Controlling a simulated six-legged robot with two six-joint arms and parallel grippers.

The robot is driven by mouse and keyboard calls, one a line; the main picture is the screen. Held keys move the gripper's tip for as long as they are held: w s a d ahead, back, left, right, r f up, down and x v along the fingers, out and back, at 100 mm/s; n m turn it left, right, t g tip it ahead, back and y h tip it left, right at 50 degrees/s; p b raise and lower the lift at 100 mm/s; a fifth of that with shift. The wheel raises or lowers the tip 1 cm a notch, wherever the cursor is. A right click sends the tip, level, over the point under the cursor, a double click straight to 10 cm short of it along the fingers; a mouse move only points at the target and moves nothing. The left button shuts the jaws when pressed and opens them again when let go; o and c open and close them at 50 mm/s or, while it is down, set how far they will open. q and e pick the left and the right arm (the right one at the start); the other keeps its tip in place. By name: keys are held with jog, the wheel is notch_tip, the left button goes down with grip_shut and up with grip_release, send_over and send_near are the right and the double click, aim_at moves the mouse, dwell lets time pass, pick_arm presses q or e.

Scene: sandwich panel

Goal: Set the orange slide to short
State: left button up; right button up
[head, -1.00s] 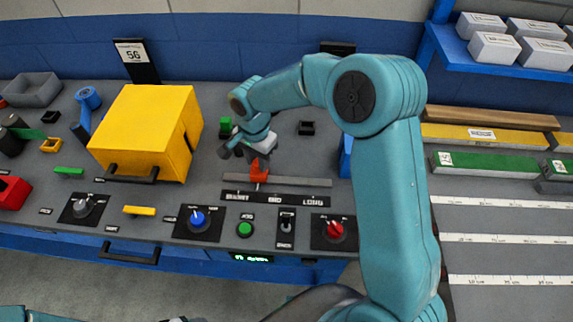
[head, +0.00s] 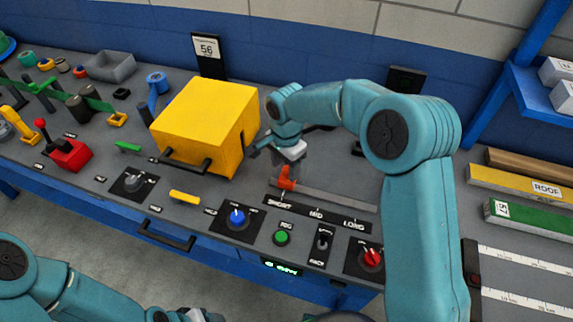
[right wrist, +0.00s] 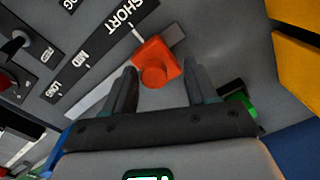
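The orange slide (head: 287,176) stands on a grey rail (head: 335,199) behind a black strip lettered SHORT, MID and LONG. In the right wrist view, the slide (right wrist: 156,63) lines up with the SHORT tick, near that end of the rail. My right gripper (head: 279,163) is over the slide. In the right wrist view its two fingers (right wrist: 161,85) stand apart on either side of the slide, with gaps visible between them and it. My left gripper (head: 186,314) shows only in part at the bottom edge of the head view.
A yellow box (head: 205,120) with a black handle stands close to the left of my right gripper. A blue knob (head: 237,217), a green button (head: 282,237), a toggle switch (head: 323,240) and a red knob (head: 371,258) lie in front of the strip.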

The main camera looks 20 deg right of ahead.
aim_at(286, 169)
jog(key=shift+s+d+r, duration=0.1)
jog(key=shift+s+r, duration=0.05)
jog(key=shift+r, duration=0.35)
notch_tip(286, 169, up, 15)
jog(key=shift+r, duration=0.2)
jog(key=shift+s, duration=0.1)
